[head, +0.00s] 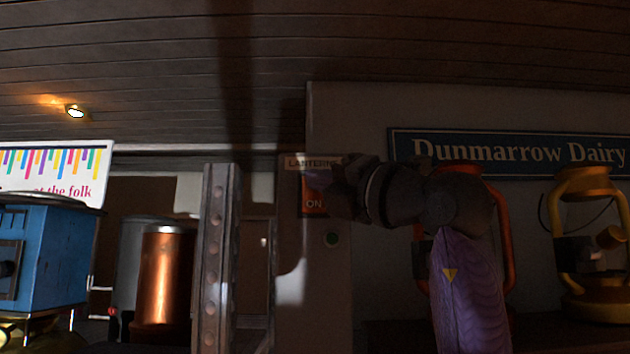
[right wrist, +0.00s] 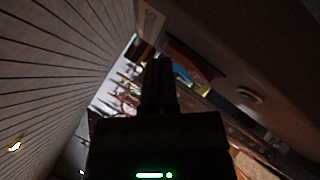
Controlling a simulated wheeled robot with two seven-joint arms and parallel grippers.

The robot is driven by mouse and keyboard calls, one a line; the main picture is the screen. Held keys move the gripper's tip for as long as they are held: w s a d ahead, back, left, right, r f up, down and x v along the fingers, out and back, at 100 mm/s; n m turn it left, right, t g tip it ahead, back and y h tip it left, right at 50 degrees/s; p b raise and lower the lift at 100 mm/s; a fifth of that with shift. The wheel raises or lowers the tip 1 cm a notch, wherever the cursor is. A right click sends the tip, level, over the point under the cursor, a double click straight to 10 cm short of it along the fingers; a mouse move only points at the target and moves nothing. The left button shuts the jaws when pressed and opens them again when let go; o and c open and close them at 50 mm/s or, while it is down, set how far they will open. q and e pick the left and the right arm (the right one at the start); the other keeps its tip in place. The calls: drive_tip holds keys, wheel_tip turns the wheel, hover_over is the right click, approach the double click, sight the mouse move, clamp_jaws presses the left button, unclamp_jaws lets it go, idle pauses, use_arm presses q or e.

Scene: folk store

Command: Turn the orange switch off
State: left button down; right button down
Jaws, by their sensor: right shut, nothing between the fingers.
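The orange switch (head: 313,204) is on the pale wall panel in the middle of the head view, with the word ON readable on its lower part. A small label reading LANTERNS (head: 303,162) is above it. My right gripper (head: 318,180) is shut and empty, and its tips cover the upper part of the switch. I cannot tell whether they touch it. In the right wrist view the shut fingers (right wrist: 158,80) point up the picture, and I cannot make out the switch there. My left gripper is not in view.
A red lantern (head: 503,230) is partly behind my right arm, and a yellow lantern (head: 588,245) stands at the far right. A riveted post (head: 217,260) and copper cylinder (head: 165,280) are at left.

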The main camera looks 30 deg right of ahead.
drive_tip(key=shift+s+a+f+b, duration=0.1)
drive_tip(key=shift+s+a+b, duration=0.3)
drive_tip(key=shift+s, duration=0.35)
drive_tip(key=s+a, duration=0.1)
drive_tip(key=s+b, duration=0.1)
drive_tip(key=s+a+b, duration=0.1)
drive_tip(key=s, duration=0.1)
drive_tip(key=shift+s+a+f, duration=0.1)
drive_tip(key=shift+a+f, duration=0.2)
idle(0.4)
